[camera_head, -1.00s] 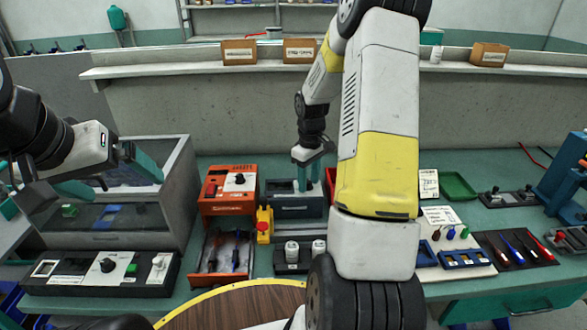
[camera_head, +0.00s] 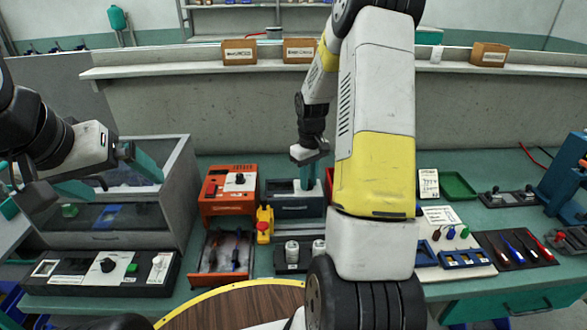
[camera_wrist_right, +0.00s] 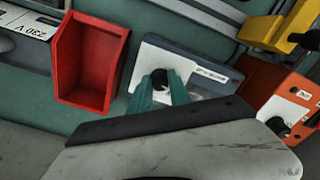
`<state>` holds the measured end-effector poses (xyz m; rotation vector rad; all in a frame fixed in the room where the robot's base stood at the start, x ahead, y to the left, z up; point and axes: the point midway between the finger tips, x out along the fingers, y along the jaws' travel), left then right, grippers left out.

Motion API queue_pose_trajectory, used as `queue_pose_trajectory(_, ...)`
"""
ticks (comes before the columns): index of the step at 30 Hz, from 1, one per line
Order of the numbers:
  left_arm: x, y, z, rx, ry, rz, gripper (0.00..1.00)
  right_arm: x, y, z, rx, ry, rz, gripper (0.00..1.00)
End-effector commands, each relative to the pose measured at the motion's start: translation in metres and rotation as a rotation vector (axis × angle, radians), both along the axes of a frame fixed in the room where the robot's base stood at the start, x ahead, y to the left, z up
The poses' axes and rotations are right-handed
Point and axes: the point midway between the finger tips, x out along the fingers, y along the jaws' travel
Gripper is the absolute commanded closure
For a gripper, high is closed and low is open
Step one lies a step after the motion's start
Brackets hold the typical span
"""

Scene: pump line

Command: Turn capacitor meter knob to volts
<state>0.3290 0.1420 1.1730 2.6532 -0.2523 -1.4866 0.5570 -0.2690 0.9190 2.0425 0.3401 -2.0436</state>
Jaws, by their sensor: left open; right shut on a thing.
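The capacitor meter appears to be the blue-grey box with a pale top face (camera_head: 285,187), at the middle of the bench; in the right wrist view its white face (camera_wrist_right: 215,76) carries small printed text. A black knob (camera_wrist_right: 159,79) on that face lies between the teal fingers of my right gripper (camera_wrist_right: 158,90), which is shut on it. The knob's pointer and setting cannot be read. In the head view my right gripper (camera_head: 308,176) reaches down onto the meter. My left gripper (camera_head: 112,174) is open and empty, at the grey cabinet on the left.
An orange device (camera_head: 229,190) with a knob stands left of the meter. A red bin (camera_wrist_right: 88,62) stands on its other side. A yellow block with a red button (camera_head: 264,225) is in front. My right arm hides part of the bench.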

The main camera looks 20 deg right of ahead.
Motion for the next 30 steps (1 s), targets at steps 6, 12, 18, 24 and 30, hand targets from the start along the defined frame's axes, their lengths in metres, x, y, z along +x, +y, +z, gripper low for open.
queue_pose_trajectory(6,0.0,0.0,0.0,0.0,0.0,0.0,0.0,0.0002,0.0005,0.0007,-0.002,-0.001,-0.185,1.0)
queue_pose_trajectory(12,0.0,0.0,0.0,0.0,0.0,0.0,0.0,0.0004,0.0011,0.0008,-0.001,-0.001,-0.345,1.0)
queue_pose_trajectory(18,0.0,0.0,0.0,0.0,0.0,0.0,0.0,0.0005,0.0011,0.0008,-0.001,-0.002,-0.47,1.0)
queue_pose_trajectory(24,0.0,0.0,0.0,0.0,0.0,0.0,0.0,0.0005,0.0012,0.0007,0.0,-0.002,-0.548,1.0)
queue_pose_trajectory(30,0.0,0.0,0.0,0.0,0.0,0.0,0.0,0.0005,0.0009,0.0008,-0.001,-0.002,-0.581,1.0)
